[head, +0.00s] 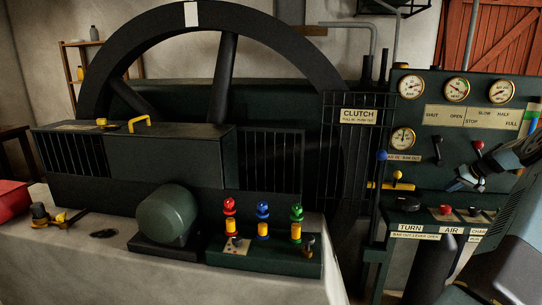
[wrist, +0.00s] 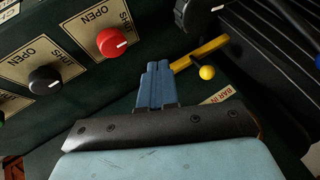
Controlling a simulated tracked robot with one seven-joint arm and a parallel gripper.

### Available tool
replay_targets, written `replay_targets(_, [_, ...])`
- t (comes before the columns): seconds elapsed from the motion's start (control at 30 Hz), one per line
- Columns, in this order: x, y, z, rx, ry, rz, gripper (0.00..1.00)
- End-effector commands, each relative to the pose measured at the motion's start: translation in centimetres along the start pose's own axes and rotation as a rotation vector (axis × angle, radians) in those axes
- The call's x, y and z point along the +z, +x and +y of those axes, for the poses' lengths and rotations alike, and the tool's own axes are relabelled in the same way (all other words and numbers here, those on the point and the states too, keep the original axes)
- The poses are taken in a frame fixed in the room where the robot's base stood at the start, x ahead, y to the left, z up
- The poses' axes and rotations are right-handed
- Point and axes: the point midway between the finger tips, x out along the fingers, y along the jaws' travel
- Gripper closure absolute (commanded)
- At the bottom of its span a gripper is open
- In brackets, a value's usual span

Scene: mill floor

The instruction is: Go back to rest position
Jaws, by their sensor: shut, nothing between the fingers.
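My gripper (head: 455,185) is at the right of the head view, in front of the dark green control panel (head: 410,150). In the wrist view its blue fingers (wrist: 157,70) are together with nothing between them. Past the fingertips in the wrist view lies a yellow bar (wrist: 208,47) with a yellow ball knob (wrist: 206,72). From this view I cannot tell how far the fingers are from the bar.
A red knob (wrist: 112,42) and a black knob (wrist: 45,79) stick out beside the fingers. Brass gauges (head: 456,89) and a blue-tipped lever (head: 382,155) are on the panel side. A large flywheel (head: 190,15) and red, blue and green-topped oilers (head: 262,208) stand left.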

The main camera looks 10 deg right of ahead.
Motion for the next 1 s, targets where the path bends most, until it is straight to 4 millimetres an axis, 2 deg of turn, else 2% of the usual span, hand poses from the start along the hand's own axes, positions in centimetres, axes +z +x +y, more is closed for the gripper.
replay_targets(0.03, [0.0, 0.0, 0.0, 0.0, 0.0, 0.0, 1.0])
replay_targets(0.37, [-0.8, 0.1, -6.8, 0.025, -0.054, -0.055, 1.0])
replay_targets(0.57, [-1.0, -0.2, -12.0, 0.047, -0.094, -0.093, 1.0])
replay_targets(0.67, [-0.8, -0.5, -15.5, 0.066, -0.12, -0.117, 1.0])
replay_targets(0.77, [-0.3, -1.0, -19.9, 0.09, -0.154, -0.145, 1.0])
replay_targets(1.0, [2.1, -2.9, -30.0, 0.155, -0.226, -0.199, 1.0])
